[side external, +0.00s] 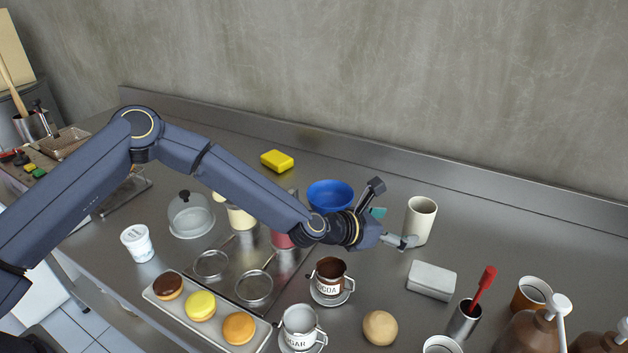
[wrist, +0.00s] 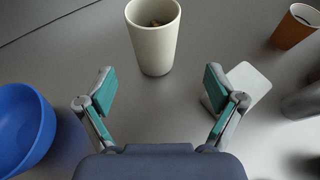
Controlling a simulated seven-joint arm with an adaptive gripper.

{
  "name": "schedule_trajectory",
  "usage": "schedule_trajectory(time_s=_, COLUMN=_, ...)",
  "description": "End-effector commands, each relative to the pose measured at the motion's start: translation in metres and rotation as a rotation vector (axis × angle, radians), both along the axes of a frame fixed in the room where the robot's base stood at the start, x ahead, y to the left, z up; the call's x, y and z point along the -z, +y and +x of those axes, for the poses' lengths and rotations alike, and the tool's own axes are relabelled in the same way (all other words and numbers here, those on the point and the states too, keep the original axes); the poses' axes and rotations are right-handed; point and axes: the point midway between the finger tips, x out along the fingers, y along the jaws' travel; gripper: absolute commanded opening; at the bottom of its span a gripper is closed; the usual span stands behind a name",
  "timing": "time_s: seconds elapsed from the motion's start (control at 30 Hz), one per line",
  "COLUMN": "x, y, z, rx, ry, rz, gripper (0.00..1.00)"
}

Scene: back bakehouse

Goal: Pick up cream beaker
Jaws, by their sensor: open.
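The cream beaker (side external: 420,222) stands upright on the steel worktop, right of my gripper in the side view. In the wrist view the cream beaker (wrist: 153,42) is at the top middle, beyond the fingertips, with something brown inside it. My gripper (side external: 393,228) is open and empty; its two teal-padded fingers (wrist: 159,86) are spread wide in the wrist view. The beaker lies ahead of the gap between them, and no contact shows. In the side view the far finger is partly hidden.
A blue bowl (side external: 330,195) stands left of my gripper. A pale block (side external: 432,280) lies in front of the beaker. A brown cup (side external: 531,294) and a steel pot with a red-handled tool (side external: 465,320) stand to the right. The worktop behind the beaker is clear.

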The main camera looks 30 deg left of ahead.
Motion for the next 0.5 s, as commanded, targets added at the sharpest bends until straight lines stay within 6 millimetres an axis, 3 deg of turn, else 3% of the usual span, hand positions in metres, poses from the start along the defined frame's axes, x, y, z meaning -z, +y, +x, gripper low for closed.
schedule_trajectory(time_s=0.5, x=0.021, y=-0.024, z=0.044, rx=-0.001, ry=-0.001, rz=0.001, gripper=0.93)
